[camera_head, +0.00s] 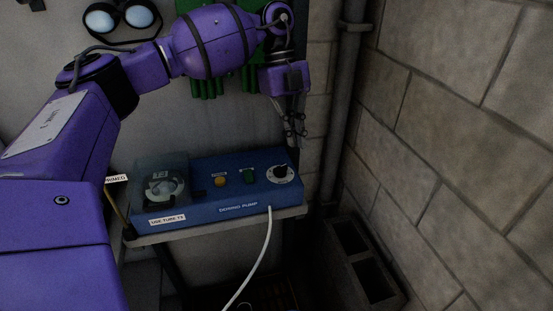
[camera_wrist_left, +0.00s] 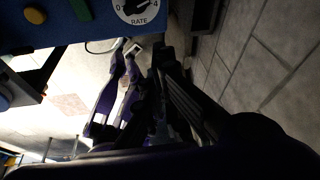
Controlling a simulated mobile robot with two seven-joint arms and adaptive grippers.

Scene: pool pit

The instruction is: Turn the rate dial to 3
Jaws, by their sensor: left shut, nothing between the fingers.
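The blue dosing pump (camera_head: 205,205) sits on a small shelf. Its rate dial (camera_head: 283,174) is a black knob on a white round plate at the right end of the top. In the left wrist view the dial plate (camera_wrist_left: 138,15) is cut by the top edge, with 0, 4 and RATE legible; the knob's exact setting cannot be read. My left gripper (camera_head: 293,138) points down above and behind the dial, apart from it, shut and empty. Its dark fingers also show in the left wrist view (camera_wrist_left: 165,105). My right gripper is not in view.
An orange button (camera_head: 220,181) and a green switch (camera_head: 249,176) sit left of the dial. A clear-covered pump head (camera_head: 163,187) is at the left end. A white tube (camera_head: 262,255) hangs in front. A pipe (camera_head: 344,110) and block wall (camera_head: 450,130) stand right.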

